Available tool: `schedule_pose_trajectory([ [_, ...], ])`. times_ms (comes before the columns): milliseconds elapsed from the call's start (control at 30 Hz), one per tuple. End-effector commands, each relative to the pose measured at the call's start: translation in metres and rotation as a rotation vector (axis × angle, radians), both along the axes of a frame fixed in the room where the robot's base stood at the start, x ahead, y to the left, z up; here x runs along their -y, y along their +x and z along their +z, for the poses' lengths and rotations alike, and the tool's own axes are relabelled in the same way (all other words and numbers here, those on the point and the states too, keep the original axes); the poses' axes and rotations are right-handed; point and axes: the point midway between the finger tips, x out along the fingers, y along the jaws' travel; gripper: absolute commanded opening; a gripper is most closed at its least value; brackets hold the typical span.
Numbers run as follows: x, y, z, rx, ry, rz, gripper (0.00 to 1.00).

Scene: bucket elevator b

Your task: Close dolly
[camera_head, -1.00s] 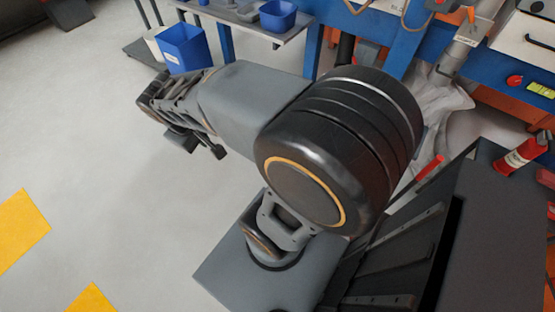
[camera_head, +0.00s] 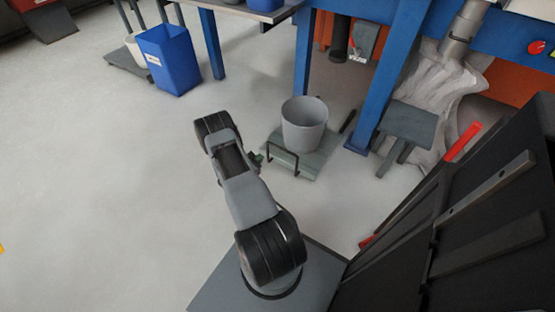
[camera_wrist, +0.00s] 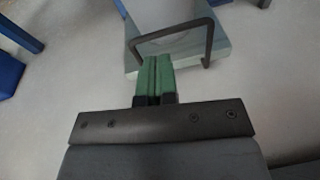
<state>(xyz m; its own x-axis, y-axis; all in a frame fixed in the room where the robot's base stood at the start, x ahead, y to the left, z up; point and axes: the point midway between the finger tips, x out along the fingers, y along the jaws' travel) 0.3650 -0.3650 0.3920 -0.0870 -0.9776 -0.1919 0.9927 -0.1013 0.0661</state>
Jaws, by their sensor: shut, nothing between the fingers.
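A low grey-green dolly (camera_head: 328,148) stands on the floor in the head view with a grey bucket (camera_head: 304,125) on it. A dark bent-bar handle (camera_head: 283,151) rises from its near edge. In the wrist view the dolly (camera_wrist: 222,44) is at the top and its handle (camera_wrist: 172,33) arches just beyond my fingertips. My gripper (camera_wrist: 153,62) has its green fingers pressed together with nothing between them. Whether the fingertips touch the handle is unclear. In the head view only a bit of my gripper (camera_head: 259,159) shows beside the dolly's left edge; my arm hides the rest.
A blue table leg (camera_head: 392,80) and a small dark stool (camera_head: 405,125) stand right of the dolly. A blue bin (camera_head: 169,60) and a second dolly (camera_head: 137,65) are at the upper left. A dark panelled structure (camera_head: 450,220) fills the right. Floor to the left is clear.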

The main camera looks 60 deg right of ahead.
Motion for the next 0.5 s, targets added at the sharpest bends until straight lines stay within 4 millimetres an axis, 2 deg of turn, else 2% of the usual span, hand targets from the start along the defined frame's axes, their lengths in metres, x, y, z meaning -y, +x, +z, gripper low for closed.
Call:
schedule_pose_trajectory([
  [33, 0.0, -0.005, -0.024, -0.023, 0.003, 0.024, 0.0],
  [133, 0.0, -0.009, -0.045, -0.049, 0.004, 0.064, 0.0],
  [333, 0.012, -0.013, -0.064, -0.065, 0.006, 0.092, 0.0],
  [500, 0.04, -0.013, -0.07, -0.064, 0.004, 0.091, 0.0],
])
